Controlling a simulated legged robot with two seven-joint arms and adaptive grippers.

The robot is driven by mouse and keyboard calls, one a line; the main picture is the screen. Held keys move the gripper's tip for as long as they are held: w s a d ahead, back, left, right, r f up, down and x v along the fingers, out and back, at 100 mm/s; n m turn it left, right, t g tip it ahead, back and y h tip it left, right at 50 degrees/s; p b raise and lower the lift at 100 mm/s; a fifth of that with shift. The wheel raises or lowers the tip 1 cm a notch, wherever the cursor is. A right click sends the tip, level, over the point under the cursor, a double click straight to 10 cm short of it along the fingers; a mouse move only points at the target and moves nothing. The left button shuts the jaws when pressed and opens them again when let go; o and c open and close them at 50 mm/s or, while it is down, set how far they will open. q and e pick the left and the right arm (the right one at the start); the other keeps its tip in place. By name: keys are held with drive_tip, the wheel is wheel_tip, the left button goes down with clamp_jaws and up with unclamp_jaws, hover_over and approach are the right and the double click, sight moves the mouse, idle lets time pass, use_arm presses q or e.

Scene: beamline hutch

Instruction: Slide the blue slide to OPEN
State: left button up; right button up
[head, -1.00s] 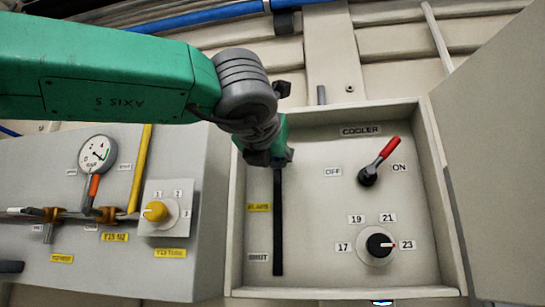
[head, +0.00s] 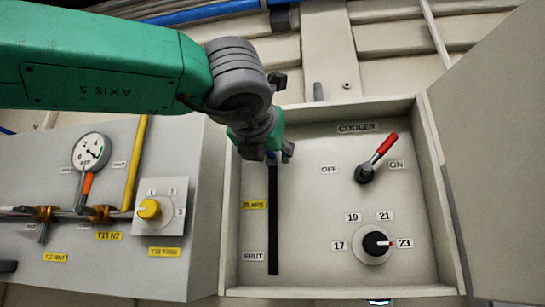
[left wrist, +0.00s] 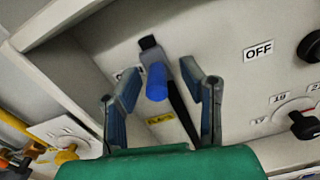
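The blue slide (left wrist: 156,82) is a rounded knob in the left wrist view, near the upper end of a black slot (head: 273,220) in the grey panel. My left gripper (head: 266,155) is at the slot's upper end and hides most of the knob in the head view. In the left wrist view its two fingers (left wrist: 162,92) are apart, one on each side of the knob, with gaps showing. My right gripper is not in view.
The slot sits in a shallow box with raised walls (head: 228,220) and an open door (head: 490,150) at right. A red-handled cooler switch (head: 379,155) and a black dial (head: 376,243) are right of the slot. A gauge (head: 91,152) and yellow knob (head: 149,209) are on the left panel.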

use_arm(q)
drive_tip(key=s+a, duration=0.2)
drive_tip(key=s, duration=0.8)
drive_tip(key=shift+s, duration=0.3)
